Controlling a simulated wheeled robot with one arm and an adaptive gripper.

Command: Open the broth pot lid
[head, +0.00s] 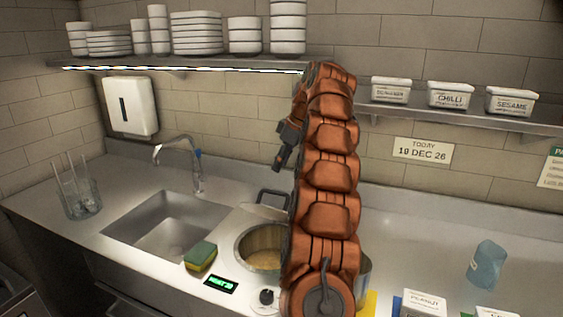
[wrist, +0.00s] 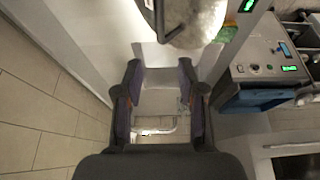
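The broth pot (head: 262,250) is a round metal pot set in the counter, partly hidden behind my arm in the head view. Its top is uncovered and pale tan contents show inside. A dark bar handle (head: 272,195) rises behind the pot; it appears to belong to the tilted-back lid, though my arm hides part of it. In the wrist view a rounded grey metal piece (wrist: 195,22), probably the lid, with a dark handle lies beyond the fingers. My gripper (head: 279,160) hangs above and behind the pot; in the wrist view (wrist: 160,68) its fingers are apart with nothing between them.
A sponge (head: 201,256) and a green display (head: 221,284) sit left of the pot, near the sink (head: 170,225) and faucet (head: 180,155). A shelf (head: 450,115) holds labelled tubs. A blue cup (head: 487,265) stands on the right counter.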

